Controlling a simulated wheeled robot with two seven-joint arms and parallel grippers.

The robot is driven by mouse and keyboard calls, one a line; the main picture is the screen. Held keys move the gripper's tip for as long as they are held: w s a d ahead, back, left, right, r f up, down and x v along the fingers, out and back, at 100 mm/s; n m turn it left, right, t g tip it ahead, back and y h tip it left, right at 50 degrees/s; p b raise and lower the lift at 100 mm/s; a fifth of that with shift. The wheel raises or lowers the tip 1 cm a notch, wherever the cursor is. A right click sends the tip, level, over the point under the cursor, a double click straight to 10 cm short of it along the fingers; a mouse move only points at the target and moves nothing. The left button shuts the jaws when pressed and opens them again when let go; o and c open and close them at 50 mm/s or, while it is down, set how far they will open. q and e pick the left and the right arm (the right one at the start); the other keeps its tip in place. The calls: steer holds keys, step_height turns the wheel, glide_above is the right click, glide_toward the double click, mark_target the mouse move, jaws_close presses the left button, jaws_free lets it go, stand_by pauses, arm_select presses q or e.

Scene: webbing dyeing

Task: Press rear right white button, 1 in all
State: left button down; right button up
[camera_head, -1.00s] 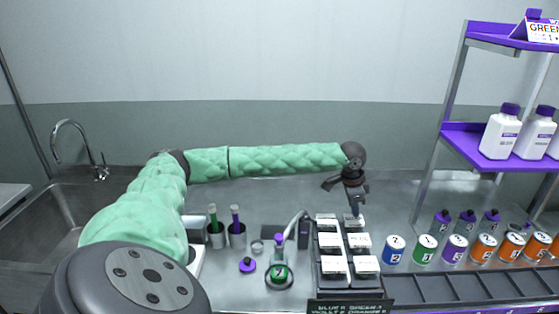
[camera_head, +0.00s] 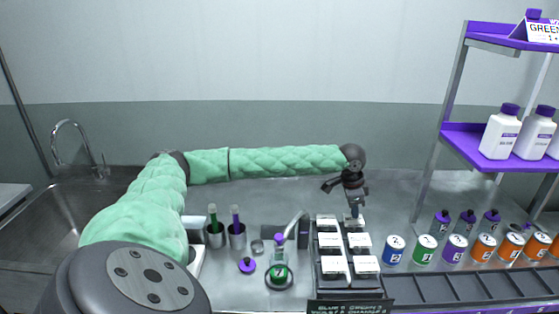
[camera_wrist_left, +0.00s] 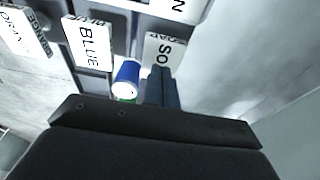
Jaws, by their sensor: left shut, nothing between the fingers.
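A dark button panel (camera_head: 343,285) stands on the counter with two columns of white labelled buttons. The rear right white button (camera_head: 356,222) is at the far end of the right column. My left gripper (camera_head: 354,213) is shut and empty, pointing down at this button. Its fingertips partly cover the button and look to be on it or just above it; contact cannot be told. In the left wrist view, the shut fingers (camera_wrist_left: 161,88) overlap the lower end of a white label (camera_wrist_left: 161,50) that starts with "SO". My right gripper is not in view.
In the wrist view, a "BLUE" button (camera_wrist_left: 87,45) lies left of the fingers. Several cans, such as a blue one (camera_head: 393,250), stand to the right, beside a purple shelf (camera_head: 478,150).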

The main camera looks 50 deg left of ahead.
arm_select(q)
steer(key=shift+f, duration=1.15)
steer(key=shift+r+p, duration=1.4)
steer(key=shift+r, duration=0.05)
